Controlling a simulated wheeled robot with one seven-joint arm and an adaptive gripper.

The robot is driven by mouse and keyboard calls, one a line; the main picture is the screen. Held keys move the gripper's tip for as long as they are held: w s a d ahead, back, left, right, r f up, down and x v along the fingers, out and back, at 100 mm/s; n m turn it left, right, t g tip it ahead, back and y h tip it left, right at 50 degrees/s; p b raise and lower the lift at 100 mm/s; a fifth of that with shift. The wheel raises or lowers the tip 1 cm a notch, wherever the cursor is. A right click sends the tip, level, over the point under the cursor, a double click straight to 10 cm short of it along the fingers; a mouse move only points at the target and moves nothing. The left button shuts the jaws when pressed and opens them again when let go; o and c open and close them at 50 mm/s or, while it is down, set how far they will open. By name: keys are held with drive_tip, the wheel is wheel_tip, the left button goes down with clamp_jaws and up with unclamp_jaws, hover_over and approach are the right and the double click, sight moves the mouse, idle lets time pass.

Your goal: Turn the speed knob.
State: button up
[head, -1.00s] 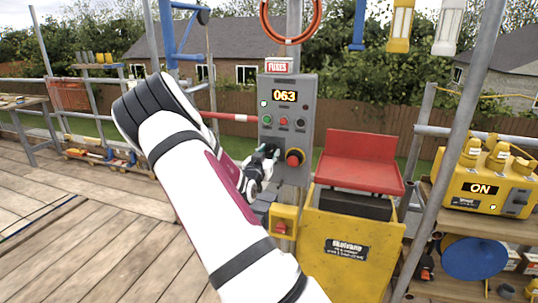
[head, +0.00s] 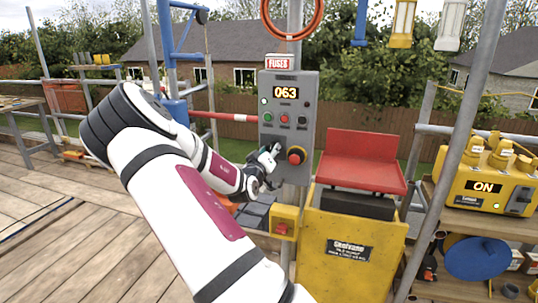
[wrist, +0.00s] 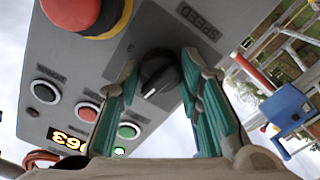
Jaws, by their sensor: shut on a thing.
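The speed knob (wrist: 160,75) is a black round knob with a white pointer line, on a grey control panel (wrist: 135,45) next to the word SPEED. In the wrist view my gripper (wrist: 160,72) has its teal-padded fingers on either side of the knob, shut on it. In the head view my gripper (head: 268,162) is at the lower left of the panel (head: 297,112), and the knob is hidden behind it. The panel's display (head: 285,93) reads 063.
A red emergency button (head: 296,155) sits just right of my gripper. Several small buttons (head: 285,119) are above it. A yellow box (head: 286,222) is below the panel, and a yellow hoist with a red seat (head: 362,160) stands to the right.

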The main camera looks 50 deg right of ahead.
drive_tip(key=shift+n, duration=1.1)
drive_tip(key=o, duration=1.2)
drive_tip(key=v, duration=1.2)
drive_tip(key=shift+f, duration=0.1)
